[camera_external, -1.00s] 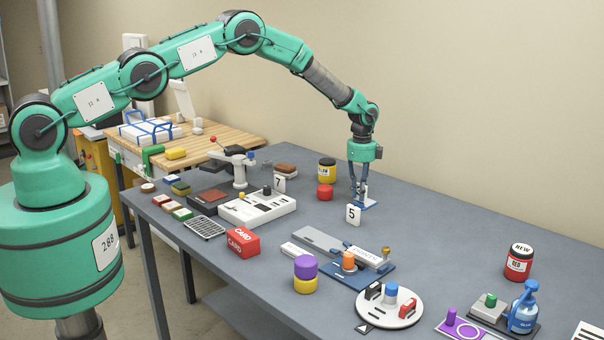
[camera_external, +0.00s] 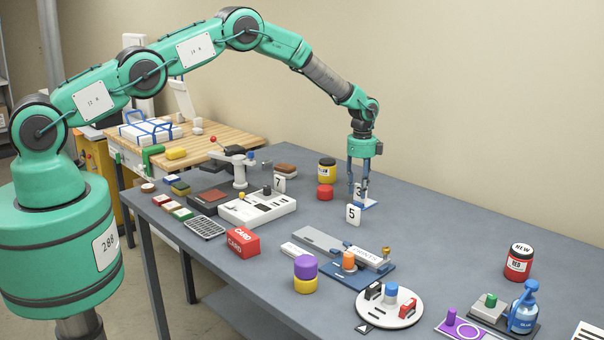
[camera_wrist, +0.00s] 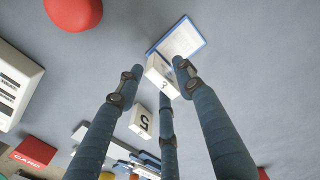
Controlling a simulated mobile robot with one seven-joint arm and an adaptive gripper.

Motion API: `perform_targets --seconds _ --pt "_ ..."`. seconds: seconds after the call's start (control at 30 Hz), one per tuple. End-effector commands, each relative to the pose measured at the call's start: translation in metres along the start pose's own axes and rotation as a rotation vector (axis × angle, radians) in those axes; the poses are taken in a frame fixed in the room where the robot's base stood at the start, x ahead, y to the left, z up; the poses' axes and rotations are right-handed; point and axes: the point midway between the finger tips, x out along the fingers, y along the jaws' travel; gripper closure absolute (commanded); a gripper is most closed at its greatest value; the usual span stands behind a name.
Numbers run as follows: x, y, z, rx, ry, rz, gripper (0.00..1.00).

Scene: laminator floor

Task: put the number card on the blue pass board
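A white number card (camera_external: 359,189) marked 3 stands upright at the blue-edged board (camera_external: 373,206). In the wrist view the card (camera_wrist: 157,80) overlaps the near corner of the board (camera_wrist: 187,34), which has a white printed face. My gripper (camera_external: 359,184) is above and around the card with its three fingers spread. In the wrist view a gap shows between the left finger and the card; the right finger is close beside it, and contact there is unclear. The card's bottom edge is partly hidden by fingers.
A white card marked 5 (camera_external: 353,215) stands just in front of the board, close to my fingers. A red round piece (camera_external: 325,192) and a yellow jar (camera_external: 327,170) are left of it. The tabletop to the right is clear until the red jar (camera_external: 519,262).

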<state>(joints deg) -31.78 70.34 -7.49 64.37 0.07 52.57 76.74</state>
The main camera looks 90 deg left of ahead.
Motion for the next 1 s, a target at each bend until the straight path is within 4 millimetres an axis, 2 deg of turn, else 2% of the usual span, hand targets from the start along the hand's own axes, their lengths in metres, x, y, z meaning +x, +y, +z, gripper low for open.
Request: perform_targets --seconds 0.6,0.8,1.0 --pt "-0.089 -0.001 0.000 0.000 0.000 -0.002 0.63" --pt "-0.102 0.000 0.000 0.000 0.000 0.000 0.63" --pt "-0.105 0.000 0.000 0.000 0.000 0.000 0.63"
